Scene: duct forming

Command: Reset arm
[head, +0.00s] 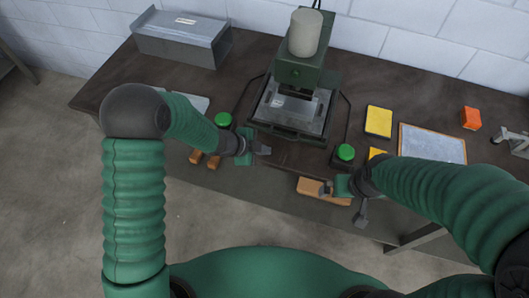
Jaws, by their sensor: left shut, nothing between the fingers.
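My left gripper (263,150) is shut with nothing in it. It is over the front part of the dark table (190,75), in front of the press. My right gripper (345,203) is lower and to the right, near the table's front edge by a wooden-coloured block (310,187). Its wrist partly hides its fingers, and I cannot tell whether it grips anything.
A dark green press (300,73) with a metal tray (317,120) stands mid-table, flanked by green buttons (223,119) (345,152). A grey metal box (180,37) is at the back left. A yellow pad (379,121), a clipboard (432,144) and an orange block (471,118) lie right.

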